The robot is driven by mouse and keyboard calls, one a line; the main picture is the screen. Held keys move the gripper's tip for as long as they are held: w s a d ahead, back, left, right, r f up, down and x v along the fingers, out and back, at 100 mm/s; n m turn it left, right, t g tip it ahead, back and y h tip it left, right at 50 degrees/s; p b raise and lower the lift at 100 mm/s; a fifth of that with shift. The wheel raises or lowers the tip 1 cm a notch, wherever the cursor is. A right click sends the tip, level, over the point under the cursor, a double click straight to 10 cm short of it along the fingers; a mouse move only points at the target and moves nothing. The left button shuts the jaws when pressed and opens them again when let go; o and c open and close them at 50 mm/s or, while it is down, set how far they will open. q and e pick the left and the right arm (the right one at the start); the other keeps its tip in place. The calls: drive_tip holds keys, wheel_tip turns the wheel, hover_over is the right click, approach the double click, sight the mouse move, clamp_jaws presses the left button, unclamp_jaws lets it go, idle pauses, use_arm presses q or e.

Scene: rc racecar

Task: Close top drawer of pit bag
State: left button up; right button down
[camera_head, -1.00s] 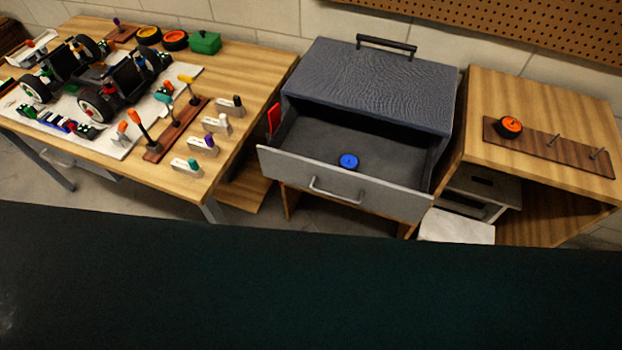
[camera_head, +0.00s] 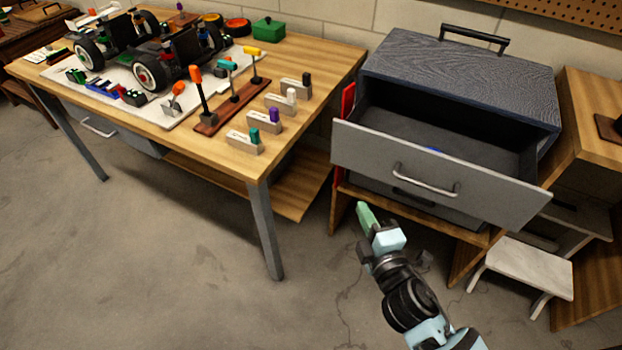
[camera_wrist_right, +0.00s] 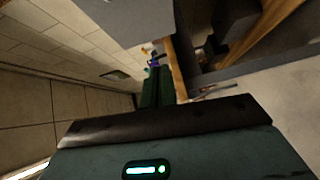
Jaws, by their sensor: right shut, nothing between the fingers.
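The grey pit bag (camera_head: 465,80) stands on a wooden stand right of the workbench. Its top drawer (camera_head: 430,170) is pulled out, with a metal bar handle on its front. A blue item (camera_head: 436,150) inside it is mostly hidden behind the drawer front. My right gripper (camera_head: 367,216) is below and left of the drawer front, apart from it, shut and empty. Its green fingers also show in the right wrist view (camera_wrist_right: 156,90). My left gripper is not in view.
The workbench (camera_head: 310,75) on the left holds an RC car (camera_head: 150,60), tools and small labelled blocks. A white step stool (camera_head: 530,268) and wooden cabinet (camera_head: 585,130) stand at the right. The floor (camera_head: 180,250) in front is clear.

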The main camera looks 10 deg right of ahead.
drive_tip(key=a, duration=0.1)
drive_tip(key=n, duration=0.1)
approach(340, 148)
drive_tip(key=w+a, duration=0.2)
drive_tip(key=a, duration=0.1)
drive_tip(key=w, duration=0.2)
drive_tip(key=w+d+f, duration=0.1)
drive_tip(key=shift+d+t+b, duration=0.1)
drive_tip(key=shift+t+b, duration=0.2)
drive_tip(key=shift+b, duration=0.1)
drive_tip(key=shift+w+d, duration=0.3)
drive_tip(key=shift+w, duration=0.05)
drive_tip(key=shift+r, duration=0.1)
